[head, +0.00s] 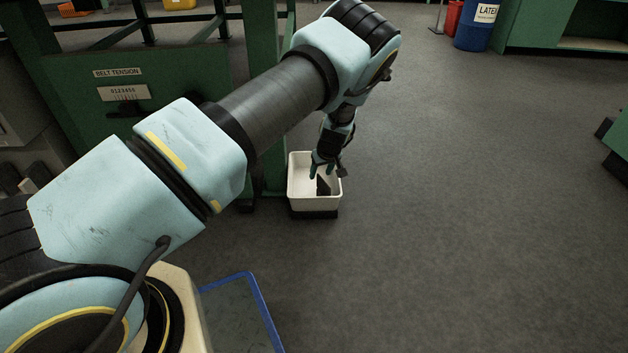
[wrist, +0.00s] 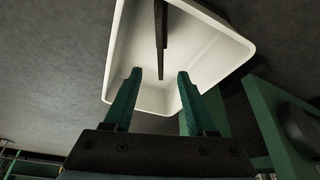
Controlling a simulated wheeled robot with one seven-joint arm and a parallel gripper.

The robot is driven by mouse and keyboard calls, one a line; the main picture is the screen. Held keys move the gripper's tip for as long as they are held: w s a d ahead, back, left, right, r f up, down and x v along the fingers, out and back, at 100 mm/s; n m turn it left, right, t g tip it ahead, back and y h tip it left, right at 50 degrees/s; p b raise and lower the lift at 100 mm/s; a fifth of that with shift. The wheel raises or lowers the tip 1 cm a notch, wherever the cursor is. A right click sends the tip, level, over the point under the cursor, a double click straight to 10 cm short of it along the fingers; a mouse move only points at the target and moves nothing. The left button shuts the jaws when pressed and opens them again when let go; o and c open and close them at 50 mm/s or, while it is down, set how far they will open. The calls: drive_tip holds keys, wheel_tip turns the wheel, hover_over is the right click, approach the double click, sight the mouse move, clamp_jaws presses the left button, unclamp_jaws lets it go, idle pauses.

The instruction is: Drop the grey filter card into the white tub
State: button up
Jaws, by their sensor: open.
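The white tub (head: 298,203) stands low by the green machine, on a dark base; it also shows in the wrist view (wrist: 215,57). The grey filter card (head: 323,186) is a thin dark piece inside the tub's outline. In the wrist view the card (wrist: 161,35) appears nearly edge-on, beyond my fingertips and clear of both. My gripper (head: 327,170) is over the tub, pointing down. In the wrist view my gripper (wrist: 161,78) has its two green fingers apart with nothing between them. I cannot tell whether the card touches the tub's floor.
The green machine frame (head: 130,95) with a belt tension label stands left of the tub. A blue-edged mat or panel (head: 262,305) lies in front. A blue drum (head: 476,25) and a red container (head: 453,17) stand far back. The grey floor to the right is clear.

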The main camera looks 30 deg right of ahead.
drive_tip(key=p+v, duration=0.2)
drive_tip(key=v, duration=0.5)
drive_tip(key=shift+s+r+p, duration=0.2)
drive_tip(key=shift+r+p, duration=0.1)
